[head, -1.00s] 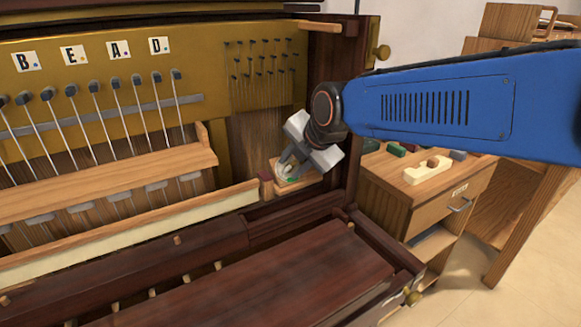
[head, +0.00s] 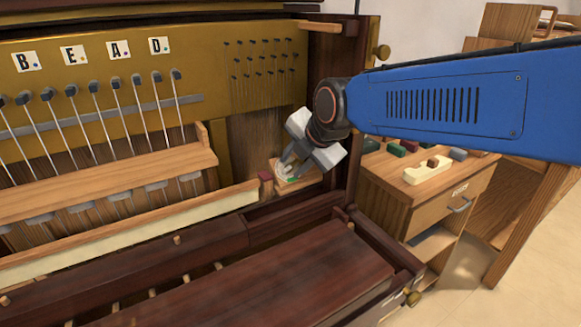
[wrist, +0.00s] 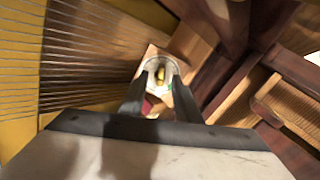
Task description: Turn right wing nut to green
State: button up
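The right wing nut (wrist: 160,73) shows as a small yellow piece in the wrist view, on a pale round plate on a wooden block (head: 300,183). A green mark (head: 293,180) shows on the block beside my fingers in the head view. My gripper (wrist: 161,68) points down at the block, with one finger on each side of the wing nut. The fingers stand apart, and a gap seems to show around the nut. I cannot tell whether they touch it. In the head view the fingers hide the nut.
The block sits in the piano's right corner, beside a dark red piece (head: 266,186) and the pale rail (head: 150,230). The dark side wall (head: 352,175) stands close to the right of my gripper. A wooden cabinet (head: 420,200) with small blocks is beyond it.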

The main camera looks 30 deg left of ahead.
jog(key=shift+c, duration=0.6)
grip_shut()
jog(key=shift+n, duration=1.8)
jog(key=shift+n, duration=1.8)
jog(key=shift+n, duration=1.7)
